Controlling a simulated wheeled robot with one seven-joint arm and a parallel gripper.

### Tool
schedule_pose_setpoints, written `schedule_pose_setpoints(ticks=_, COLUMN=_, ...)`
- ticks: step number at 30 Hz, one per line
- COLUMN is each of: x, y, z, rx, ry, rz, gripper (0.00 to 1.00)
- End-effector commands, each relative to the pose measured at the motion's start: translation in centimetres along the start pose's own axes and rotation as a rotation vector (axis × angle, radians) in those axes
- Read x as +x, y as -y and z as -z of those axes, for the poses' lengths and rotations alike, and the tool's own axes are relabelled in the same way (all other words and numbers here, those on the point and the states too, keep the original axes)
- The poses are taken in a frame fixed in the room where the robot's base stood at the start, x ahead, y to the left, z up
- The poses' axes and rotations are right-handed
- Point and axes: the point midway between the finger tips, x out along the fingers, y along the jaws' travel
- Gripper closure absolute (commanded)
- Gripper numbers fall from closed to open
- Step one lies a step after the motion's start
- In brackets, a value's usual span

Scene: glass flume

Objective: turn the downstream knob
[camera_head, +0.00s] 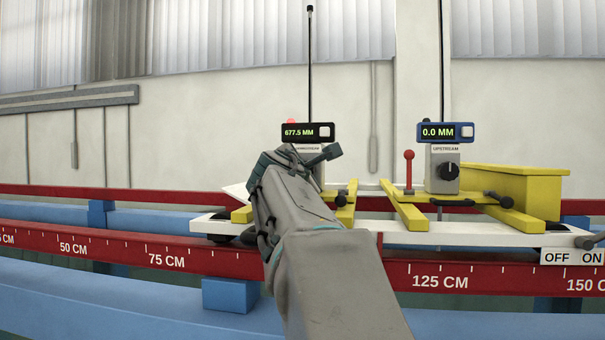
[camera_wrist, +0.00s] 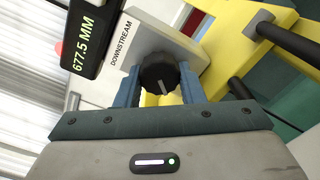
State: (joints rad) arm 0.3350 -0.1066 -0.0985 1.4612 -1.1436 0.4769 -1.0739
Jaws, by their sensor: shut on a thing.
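The downstream knob (camera_wrist: 158,74) is black and round with a pale pointer line. It sits on a grey block (camera_wrist: 150,38) labelled DOWNSTREAM in the wrist view. My gripper (camera_wrist: 160,82) is shut on the knob, with one blue-grey finger on each side. In the head view my gripper (camera_head: 300,158) and forearm cover the knob and most of its block. The downstream display (camera_head: 308,132) reads 677.5 MM; the same display (camera_wrist: 88,38) shows at the upper left of the wrist view.
To the right, the upstream unit has a black knob (camera_head: 448,171) and a blue-framed display (camera_head: 445,132) reading 0.0 MM. A red-topped lever (camera_head: 408,170) stands between the units. Yellow bars (camera_head: 404,208) lie on a white carriage plate (camera_head: 480,232) above the red scale rail (camera_head: 200,255).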

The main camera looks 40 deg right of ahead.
Motion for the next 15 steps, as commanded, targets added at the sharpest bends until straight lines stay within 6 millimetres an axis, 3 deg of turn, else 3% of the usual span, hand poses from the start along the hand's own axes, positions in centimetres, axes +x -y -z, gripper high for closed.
schedule_pose_setpoints(ticks=3, x=0.03, y=0.09, z=0.09, rx=-0.001, ry=-0.001, rz=0.002, gripper=0.88)
schedule_pose_setpoints(ticks=4, x=0.04, y=0.09, z=0.09, rx=-0.001, ry=-0.001, rz=0.002, gripper=0.57)
schedule_pose_setpoints(ticks=6, x=0.03, y=0.09, z=0.08, rx=-0.001, ry=-0.001, rz=0.002, gripper=0.43)
schedule_pose_setpoints(ticks=15, x=-0.16, y=0.04, z=0.03, rx=-0.001, ry=0.0, rz=0.0, gripper=0.43)
